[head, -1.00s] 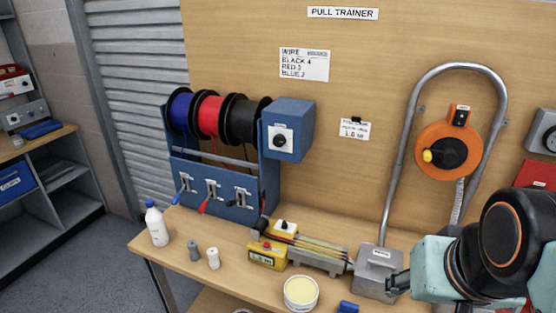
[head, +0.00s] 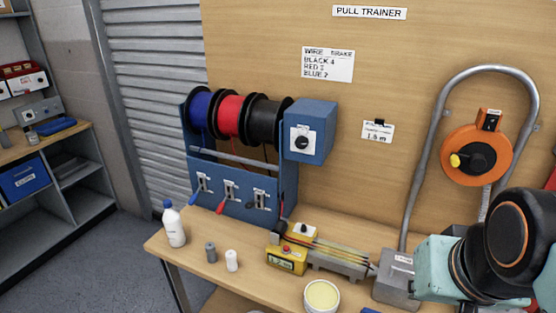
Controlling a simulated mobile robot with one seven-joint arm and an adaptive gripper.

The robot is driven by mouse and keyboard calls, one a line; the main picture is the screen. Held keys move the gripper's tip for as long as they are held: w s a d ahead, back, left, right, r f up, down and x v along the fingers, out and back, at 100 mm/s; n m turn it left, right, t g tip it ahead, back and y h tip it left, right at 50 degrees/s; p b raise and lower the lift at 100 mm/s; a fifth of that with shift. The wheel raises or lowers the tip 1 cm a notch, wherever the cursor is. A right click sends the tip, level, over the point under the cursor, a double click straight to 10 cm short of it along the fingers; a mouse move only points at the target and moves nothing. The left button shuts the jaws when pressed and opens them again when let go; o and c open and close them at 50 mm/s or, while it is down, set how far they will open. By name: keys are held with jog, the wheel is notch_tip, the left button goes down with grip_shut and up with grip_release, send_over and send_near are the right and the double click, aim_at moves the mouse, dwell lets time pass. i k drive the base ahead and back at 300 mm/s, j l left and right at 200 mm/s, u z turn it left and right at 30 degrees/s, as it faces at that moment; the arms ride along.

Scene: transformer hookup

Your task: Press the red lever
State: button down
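The red lever (head: 221,207) is a small red handle sticking out from the middle slot of the blue wire rack's front panel (head: 236,207). It slants down toward the left. A blue lever (head: 194,197) sits to its left, and a third slot plate (head: 261,199) is to its right. Black, red and blue wire spools (head: 231,116) hang above. My arm, teal and black, is at the lower right, well apart from the levers. My gripper's fingers do not show now.
A white bottle (head: 173,226), two small cylinders (head: 231,260), a yellow box (head: 286,260), a tub of pale yellow stuff (head: 321,295) and a grey metal box (head: 396,279) stand on the wooden bench (head: 205,274). An orange reel (head: 476,155) hangs by a bent pipe.

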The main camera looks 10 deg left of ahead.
aim_at(219, 210)
jog(key=i+j, duration=0.1)
jog(key=j, duration=0.35)
jog(key=i+j+u, duration=0.15)
jog(key=j, duration=0.3)
jog(key=i+j, duration=0.15)
jog(key=j, duration=0.3)
jog(key=i+j+u, duration=0.15)
jog(key=j, duration=0.3)
jog(key=i+j, duration=0.15)
jog(key=j, duration=0.25)
jog(key=i+j+u, duration=0.15)
jog(key=j, duration=0.3)
jog(key=i+j, duration=0.2)
jog(key=j, duration=0.2)
jog(key=i+j+u, duration=0.15)
jog(key=j, duration=0.25)
jog(key=k+j, duration=0.1)
jog(key=j, duration=0.25)
jog(key=k+j+u, duration=0.1)
jog(key=j, duration=0.25)
jog(key=i+l, duration=0.1)
jog(key=l, duration=0.25)
jog(key=i+l+z, duration=0.1)
jog(key=l, duration=0.25)
